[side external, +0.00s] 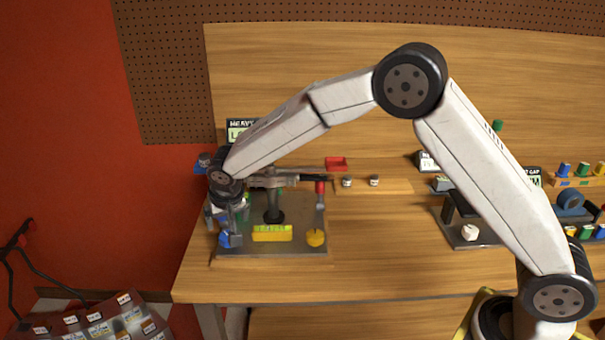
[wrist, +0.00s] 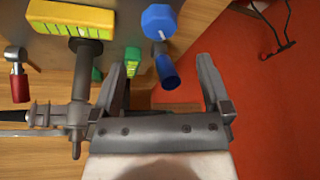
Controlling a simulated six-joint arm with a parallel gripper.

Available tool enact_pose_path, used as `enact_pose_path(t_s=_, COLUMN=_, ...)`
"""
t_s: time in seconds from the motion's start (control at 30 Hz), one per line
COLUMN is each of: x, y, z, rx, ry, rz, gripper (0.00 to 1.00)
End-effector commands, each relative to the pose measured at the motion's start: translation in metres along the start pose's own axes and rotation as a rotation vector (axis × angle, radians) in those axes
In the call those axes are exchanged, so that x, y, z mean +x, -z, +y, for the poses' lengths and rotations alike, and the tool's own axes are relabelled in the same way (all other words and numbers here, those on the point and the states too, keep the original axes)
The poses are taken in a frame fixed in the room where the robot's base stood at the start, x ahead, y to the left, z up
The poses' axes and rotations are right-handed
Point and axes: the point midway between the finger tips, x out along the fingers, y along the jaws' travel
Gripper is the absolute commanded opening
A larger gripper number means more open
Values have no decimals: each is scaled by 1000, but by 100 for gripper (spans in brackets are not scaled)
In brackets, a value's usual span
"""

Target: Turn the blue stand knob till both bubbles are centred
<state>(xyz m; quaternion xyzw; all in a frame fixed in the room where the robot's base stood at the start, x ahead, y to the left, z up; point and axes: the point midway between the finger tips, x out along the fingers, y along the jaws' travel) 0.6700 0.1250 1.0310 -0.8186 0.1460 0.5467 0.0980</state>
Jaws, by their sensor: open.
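A blue faceted knob (wrist: 160,20) stands beyond my fingertips at the top of the wrist view; in the side view a blue knob (side external: 230,240) shows at the plate's front left. A second blue, round part (wrist: 168,72) appears between my fingers in the wrist view. My gripper (wrist: 160,78) is open, its fingers apart; I see no contact with either blue part. A yellow level (wrist: 70,17) with a green vial (wrist: 87,32) lies to the left, also in the side view (side external: 272,234). A smaller green piece (wrist: 132,58) shows beside my left finger. I cannot make out the bubbles.
The grey base plate (side external: 290,247) carries a dark post (side external: 274,205), a yellow knob (side external: 316,238) and a red-handled part (side external: 320,187). A red tray (side external: 336,163) and two small round parts (side external: 347,182) sit behind. The table's middle right of the plate is clear.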

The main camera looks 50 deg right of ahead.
Motion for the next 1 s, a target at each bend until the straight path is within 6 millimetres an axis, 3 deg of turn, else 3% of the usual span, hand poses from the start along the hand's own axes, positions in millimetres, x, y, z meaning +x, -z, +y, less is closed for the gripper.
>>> enact_pose_path(t_s=0.7, x=67, y=0, z=0, rx=0, ry=0, rz=-1, gripper=98)
enact_pose_path(t_s=1.0, x=75, y=0, z=0, rx=0, ry=0, rz=-1, gripper=98)
